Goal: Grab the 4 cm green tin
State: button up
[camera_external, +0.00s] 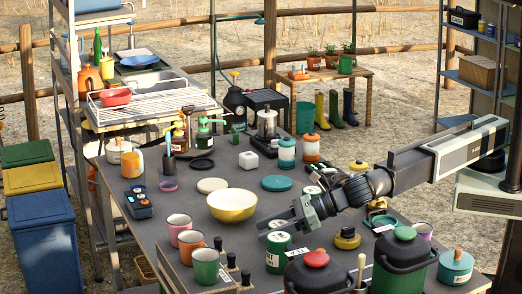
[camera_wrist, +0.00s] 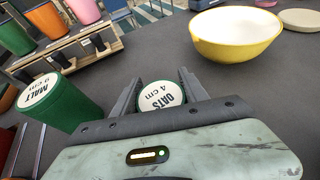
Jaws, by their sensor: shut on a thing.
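The small green tin, its white lid marked OATS 4 cm (camera_wrist: 161,96), sits between the two fingers of my gripper (camera_wrist: 159,80) in the wrist view, with a finger against each side. In the external view my gripper (camera_external: 278,226) is low over the grey table, and its own fingers mostly hide the tin there. I cannot tell whether the tin touches the table. A larger green tin marked MALT 9 cm (camera_wrist: 72,112) stands just left of my gripper in the wrist view.
A yellow bowl (camera_external: 232,205) stands behind my gripper and also shows in the wrist view (camera_wrist: 236,36). A wooden rack with pink, orange and green cups (camera_external: 206,266) is to the left.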

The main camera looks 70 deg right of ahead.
aim_at(269, 224)
notch_tip(269, 224, up, 9)
jog(key=p, duration=0.8)
jog(key=shift+r, duration=0.15)
